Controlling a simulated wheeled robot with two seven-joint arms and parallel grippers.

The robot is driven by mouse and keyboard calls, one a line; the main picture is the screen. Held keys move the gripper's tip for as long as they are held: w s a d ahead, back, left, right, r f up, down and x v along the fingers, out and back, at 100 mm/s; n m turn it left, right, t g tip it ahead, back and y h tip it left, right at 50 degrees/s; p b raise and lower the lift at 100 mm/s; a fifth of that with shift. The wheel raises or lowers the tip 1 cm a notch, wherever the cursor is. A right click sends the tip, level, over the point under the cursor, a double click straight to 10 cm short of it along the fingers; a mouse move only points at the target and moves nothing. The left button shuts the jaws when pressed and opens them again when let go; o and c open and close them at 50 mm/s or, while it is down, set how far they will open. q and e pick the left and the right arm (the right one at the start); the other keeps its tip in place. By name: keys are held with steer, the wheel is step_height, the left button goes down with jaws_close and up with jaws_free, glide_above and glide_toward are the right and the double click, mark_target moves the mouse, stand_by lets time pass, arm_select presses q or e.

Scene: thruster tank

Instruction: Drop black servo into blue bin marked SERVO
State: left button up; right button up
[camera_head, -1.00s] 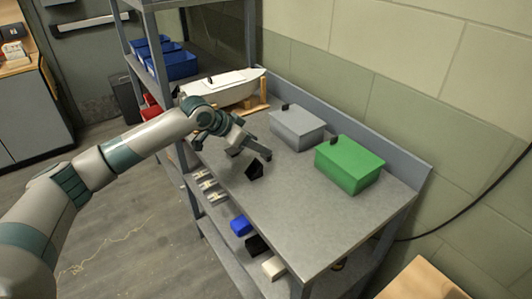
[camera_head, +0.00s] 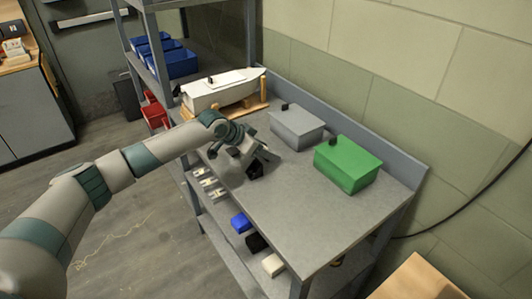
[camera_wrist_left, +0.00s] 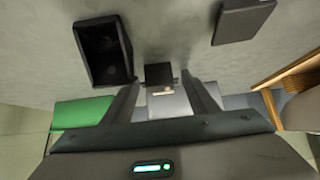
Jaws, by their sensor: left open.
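My left gripper (camera_head: 262,158) is low over the grey bench, open, with nothing touching its fingers. In the left wrist view, a small black block with a pale spot (camera_wrist_left: 158,74), apparently the servo, shows between the fingertips (camera_wrist_left: 165,85), beyond them. In the head view it cannot be made out, probably hidden by the gripper. A hollow black piece (camera_wrist_left: 103,50) lies to its left and a dark flat block (camera_wrist_left: 242,20) to its right. Several blue bins (camera_head: 183,64) stand on the shelf rack at the back left; no SERVO marking is legible.
A grey box (camera_head: 297,130) and a green box (camera_head: 348,167) stand along the bench's back, small dark pieces on top. A white boat hull (camera_head: 220,90) rests on a wooden stand at the far end. Red bins (camera_head: 154,112) sit low. The bench front (camera_head: 290,225) is clear.

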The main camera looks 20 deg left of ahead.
arm_select(q)
steer(key=c, duration=1)
steer(key=shift+o, duration=0.2)
steer(key=shift+r, duration=0.1)
steer(key=shift+r, duration=0.1)
steer(key=shift+r+b, duration=0.25)
steer(key=shift+b, duration=0.05)
step_height(320, 180, up, 3)
steer(key=shift+r+b, duration=0.1)
steer(key=shift+b, duration=0.85)
steer(key=s+d+r+b, duration=0.2)
steer(key=s+r, duration=0.5)
steer(key=s, duration=0.4)
steer(key=shift+s+d+b, duration=0.15)
steer(key=shift+d+b, duration=0.25)
steer(key=shift+b, duration=0.15)
